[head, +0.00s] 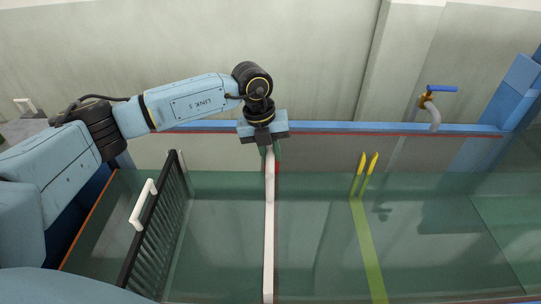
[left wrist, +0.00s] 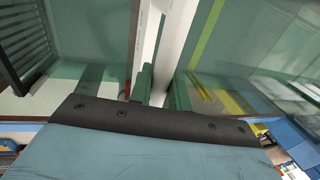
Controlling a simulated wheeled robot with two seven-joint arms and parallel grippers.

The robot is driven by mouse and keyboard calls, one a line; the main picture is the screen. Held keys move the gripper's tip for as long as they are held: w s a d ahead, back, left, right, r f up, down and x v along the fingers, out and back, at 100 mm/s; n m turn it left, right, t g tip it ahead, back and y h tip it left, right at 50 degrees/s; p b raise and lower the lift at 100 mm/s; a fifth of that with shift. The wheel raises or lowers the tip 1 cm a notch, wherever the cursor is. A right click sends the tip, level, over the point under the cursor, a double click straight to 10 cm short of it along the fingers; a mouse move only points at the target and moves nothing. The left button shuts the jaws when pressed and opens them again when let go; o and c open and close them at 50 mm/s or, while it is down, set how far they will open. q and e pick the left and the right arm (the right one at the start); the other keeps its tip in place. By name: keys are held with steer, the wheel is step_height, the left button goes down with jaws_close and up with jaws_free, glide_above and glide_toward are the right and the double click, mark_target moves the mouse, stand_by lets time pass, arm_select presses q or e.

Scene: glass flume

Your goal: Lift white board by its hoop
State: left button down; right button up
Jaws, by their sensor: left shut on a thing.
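The white board (head: 269,225) stands in the middle of the flume and shows nearly edge-on, as a narrow white strip running toward the front. My left gripper (head: 270,150) is at its far top end, pointing down, with its fingers shut on it. In the left wrist view the white board (left wrist: 172,45) runs up from between the green fingers (left wrist: 158,88). The hoop cannot be made out; the fingers and gripper body cover that spot. My right gripper is in neither view.
A black grate (head: 158,225) with a white handle (head: 142,204) stands to the left. A yellow-green board (head: 368,245) with two yellow prongs stands to the right. A blue rail (head: 390,127) runs along the back, with a blue-handled tap (head: 432,103) beyond it.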

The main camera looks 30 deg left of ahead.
arm_select(q)
steer(key=shift+r, duration=3.55)
step_height(320, 180, up, 11)
